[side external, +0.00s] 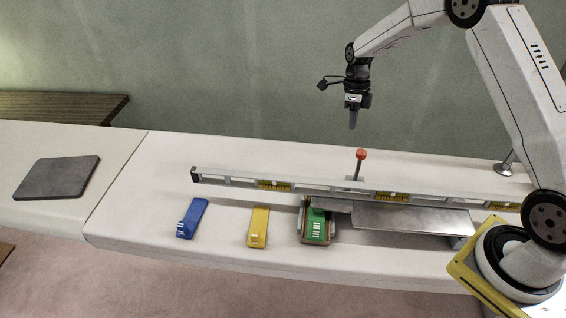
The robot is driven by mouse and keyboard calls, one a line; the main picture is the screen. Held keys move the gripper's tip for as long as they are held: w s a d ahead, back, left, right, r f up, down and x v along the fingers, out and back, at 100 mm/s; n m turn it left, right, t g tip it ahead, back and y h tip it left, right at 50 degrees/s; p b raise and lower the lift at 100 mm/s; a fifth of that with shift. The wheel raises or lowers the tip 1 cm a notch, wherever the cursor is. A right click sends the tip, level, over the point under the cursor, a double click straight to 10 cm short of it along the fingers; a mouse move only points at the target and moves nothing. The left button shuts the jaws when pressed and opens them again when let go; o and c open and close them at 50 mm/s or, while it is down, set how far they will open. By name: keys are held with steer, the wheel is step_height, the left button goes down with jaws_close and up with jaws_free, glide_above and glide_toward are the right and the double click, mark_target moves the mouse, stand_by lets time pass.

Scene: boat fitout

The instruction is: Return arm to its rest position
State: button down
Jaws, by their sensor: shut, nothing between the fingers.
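My gripper (353,112) hangs from my arm above the back of the white bench, pointing down. Its fingers are together and hold nothing. It is well above the red-topped post (360,155) and apart from it.
On the white bench (130,205) are a blue block (191,218), a yellow block (258,227) and a green block (317,230) in a brown holder (304,238). A long rail (330,189) and a metal plate (410,219) lie behind and right. A dark slab (57,178) lies at left.

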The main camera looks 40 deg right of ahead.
steer(key=s+a+r+n+t, duration=0.1)
steer(key=s+a+n, duration=0.3)
steer(key=n, duration=0.6)
steer(key=s+a+r+n+t+h, duration=0.1)
steer(key=s+a+n, duration=0.3)
steer(key=s+n, duration=0.5)
steer(key=s+a+r+n+t, duration=0.3)
steer(key=s+n, duration=0.3)
steer(key=n, duration=0.5)
steer(key=shift+s+a+r+n+h, duration=0.3)
steer(key=shift+a+h, duration=0.1)
steer(key=shift+a, duration=0.25)
